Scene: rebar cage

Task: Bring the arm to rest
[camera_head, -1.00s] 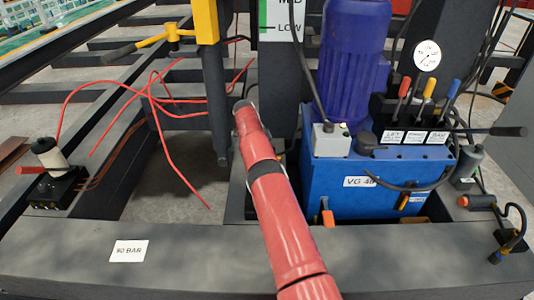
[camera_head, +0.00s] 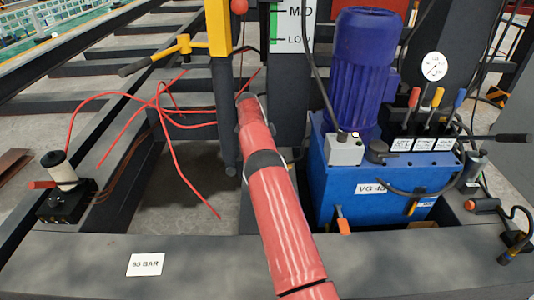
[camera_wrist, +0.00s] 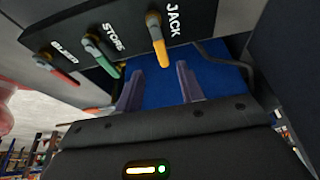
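My red arm (camera_head: 280,215) reaches up from the bottom of the head view, and its far end is near the dark post by the yellow bracket. My gripper is not visible in the head view. In the wrist view my gripper (camera_wrist: 159,88) shows two purple-grey fingers standing well apart with nothing between them. A blue surface lies beyond the fingers. A dark panel above them carries levers labelled BLEED (camera_wrist: 62,73), STORE (camera_wrist: 100,52) and JACK (camera_wrist: 157,38). The fingers appear apart from the levers.
A blue power unit (camera_head: 335,190) with a purple motor (camera_head: 360,75), levers and a gauge (camera_head: 434,66) stands right of my arm. A yellow bracket (camera_head: 220,28), loose red hoses (camera_head: 167,150) and a small black pump (camera_head: 60,190) are left. A grey beam (camera_head: 200,255) crosses the front.

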